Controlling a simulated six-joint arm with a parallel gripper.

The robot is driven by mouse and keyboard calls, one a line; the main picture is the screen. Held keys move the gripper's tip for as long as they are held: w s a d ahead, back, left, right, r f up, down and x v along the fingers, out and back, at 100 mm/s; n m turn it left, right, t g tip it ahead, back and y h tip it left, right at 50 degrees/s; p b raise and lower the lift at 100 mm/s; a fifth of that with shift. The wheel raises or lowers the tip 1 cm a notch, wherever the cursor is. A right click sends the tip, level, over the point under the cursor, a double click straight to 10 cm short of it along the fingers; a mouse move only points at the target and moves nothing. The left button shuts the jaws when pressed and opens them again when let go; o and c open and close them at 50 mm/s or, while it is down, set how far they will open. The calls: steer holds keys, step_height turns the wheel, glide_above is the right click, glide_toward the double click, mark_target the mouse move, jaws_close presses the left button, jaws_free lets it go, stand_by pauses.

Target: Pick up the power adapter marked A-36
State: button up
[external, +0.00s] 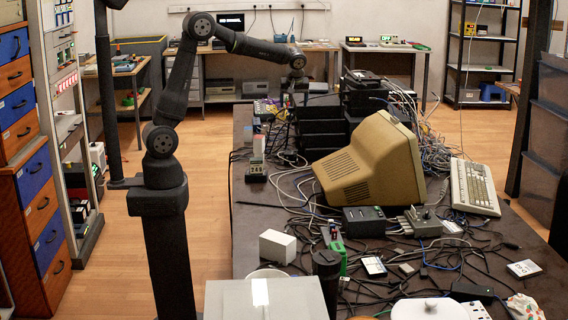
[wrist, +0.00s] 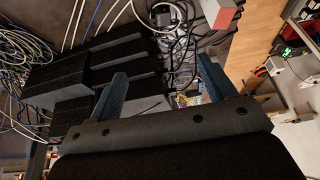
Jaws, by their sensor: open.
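My gripper (external: 292,95) is over the far left part of the cluttered table, near a stack of black boxes. In the wrist view its two bluish fingers (wrist: 162,82) stand wide apart with nothing held between them. Loose cables and a small yellowish and grey patch show in the gap, partly hidden by the gripper body. I cannot read the mark A-36 on anything, so I cannot tell which thing is that adapter. A small dark block (wrist: 166,14) with cables shows at the top of the wrist view.
Black boxes (wrist: 60,85) stand close beside the left finger. A grey block with a red end (wrist: 219,12) is at the top. A beige monitor (external: 375,160), a keyboard (external: 474,187), a white box (external: 277,246) and many tangled cables crowd the table (external: 217,276).

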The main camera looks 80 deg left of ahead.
steer(key=m, duration=0.2)
glide_toward(290, 153)
steer(key=shift+t, duration=0.4)
steer(key=x, duration=0.2)
steer(key=s+x, duration=0.1)
steer(key=x, duration=0.2)
steer(key=shift+f, duration=0.2)
steer(key=shift+w+x, duration=0.15)
steer(key=shift+x, duration=1.45)
steer(key=shift+w+x, duration=0.1)
steer(key=shift+x, duration=1.55)
steer(key=shift+r, duration=0.1)
steer(key=c, duration=1.2)
steer(key=shift+o, duration=0.2)
steer(key=shift+r, duration=0.1)
